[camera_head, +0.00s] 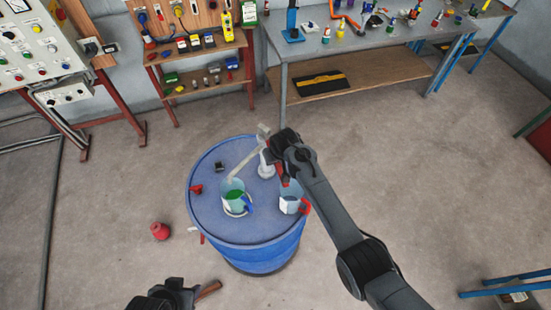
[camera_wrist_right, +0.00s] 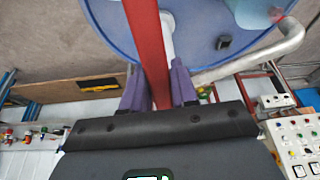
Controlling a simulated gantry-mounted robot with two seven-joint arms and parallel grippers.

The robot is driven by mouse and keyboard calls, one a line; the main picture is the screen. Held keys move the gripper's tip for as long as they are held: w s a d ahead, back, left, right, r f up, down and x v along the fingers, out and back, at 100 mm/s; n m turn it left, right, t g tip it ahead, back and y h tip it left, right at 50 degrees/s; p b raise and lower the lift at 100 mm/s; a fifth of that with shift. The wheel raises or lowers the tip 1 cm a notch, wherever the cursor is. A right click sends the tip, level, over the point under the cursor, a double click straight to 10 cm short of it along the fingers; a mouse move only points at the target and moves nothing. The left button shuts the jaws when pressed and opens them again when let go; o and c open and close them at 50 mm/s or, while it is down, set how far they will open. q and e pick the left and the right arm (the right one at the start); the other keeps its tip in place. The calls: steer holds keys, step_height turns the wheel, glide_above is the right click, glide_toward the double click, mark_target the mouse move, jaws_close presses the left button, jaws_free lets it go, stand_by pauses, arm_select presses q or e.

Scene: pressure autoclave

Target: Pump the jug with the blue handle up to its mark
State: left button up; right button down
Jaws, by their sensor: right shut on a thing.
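A blue drum (camera_head: 215,225) stands on the floor with a hand pump (camera_head: 265,166) on its top. The jug with the blue handle (camera_head: 233,192) stands on the drum under the end of the pump's pale spout (camera_head: 245,163). It holds green liquid; I cannot read its mark. A second jug with a red handle (camera_head: 289,205) stands to its right. My right gripper (camera_wrist_right: 158,88) is shut on the red pump lever (camera_wrist_right: 147,45), above the drum's far right side in the head view. My left gripper (camera_head: 170,295) is at the bottom edge, away from the drum; its fingers are unclear.
Small red (camera_head: 196,190) and dark (camera_head: 220,167) fittings lie on the drum top. A red object (camera_head: 160,231) is on the floor at left. A workbench (camera_head: 360,58) and a control panel (camera_head: 40,45) stand behind.

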steer(key=shift+r+g, duration=0.5)
steer(key=shift+r, duration=0.15)
steer(key=shift+r+g, duration=0.25)
steer(key=shift+g, duration=0.15)
step_height(320, 180, up, 2)
steer(key=g+b, duration=0.1)
steer(key=b, duration=0.3)
steer(key=g+h+b, duration=0.1)
steer(key=g+b, duration=0.1)
steer(key=b, duration=0.3)
steer(key=shift+w+r, duration=0.1)
steer(key=shift+r, duration=0.1)
steer(key=shift+r+b, duration=0.35)
steer(key=shift+b, duration=0.1)
steer(key=shift+r+h, duration=0.3)
steer(key=c, duration=1)
jaws_free()
steer(key=shift+o, duration=0.2)
